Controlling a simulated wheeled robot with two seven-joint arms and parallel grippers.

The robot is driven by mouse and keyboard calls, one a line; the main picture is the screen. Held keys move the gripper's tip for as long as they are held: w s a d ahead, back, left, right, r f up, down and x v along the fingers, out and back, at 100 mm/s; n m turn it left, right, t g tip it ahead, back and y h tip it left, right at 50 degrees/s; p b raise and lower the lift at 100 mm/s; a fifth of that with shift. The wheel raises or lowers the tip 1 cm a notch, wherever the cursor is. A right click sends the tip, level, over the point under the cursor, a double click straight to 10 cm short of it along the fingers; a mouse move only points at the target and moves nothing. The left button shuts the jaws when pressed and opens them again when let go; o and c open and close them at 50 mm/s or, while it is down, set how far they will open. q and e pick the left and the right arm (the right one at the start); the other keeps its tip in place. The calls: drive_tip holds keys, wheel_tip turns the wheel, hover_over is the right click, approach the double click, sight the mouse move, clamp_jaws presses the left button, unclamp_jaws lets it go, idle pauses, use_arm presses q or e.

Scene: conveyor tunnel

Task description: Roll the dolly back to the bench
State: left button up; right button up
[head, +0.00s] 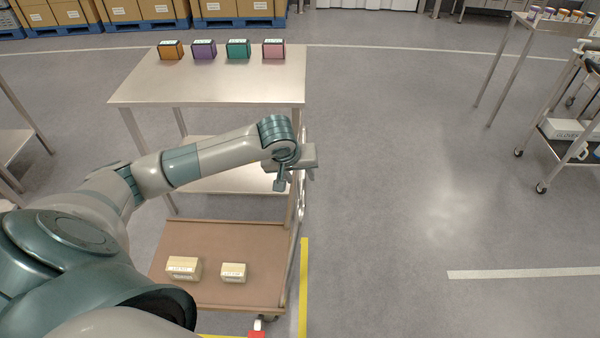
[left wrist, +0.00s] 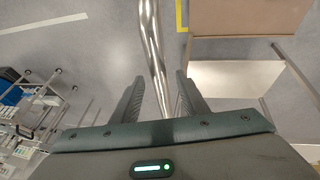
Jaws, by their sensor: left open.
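My left gripper (head: 283,180) is over the handle side of the dolly. In the left wrist view the open fingers (left wrist: 160,85) are on either side of the metal handle bar (left wrist: 154,50); contact cannot be told. My right gripper is out of view.
Yellow floor tape (head: 303,285) runs along the dolly's right side. A red part (head: 257,333) shows low by the dolly's near right corner. A wheeled cart (head: 560,130) stands at far right. The floor between is clear. Pallets of boxes line the back.

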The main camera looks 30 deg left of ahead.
use_arm(q)
drive_tip(key=shift+w+f, duration=0.2)
drive_tip(key=shift+f, duration=0.25)
clamp_jaws()
idle(1.2)
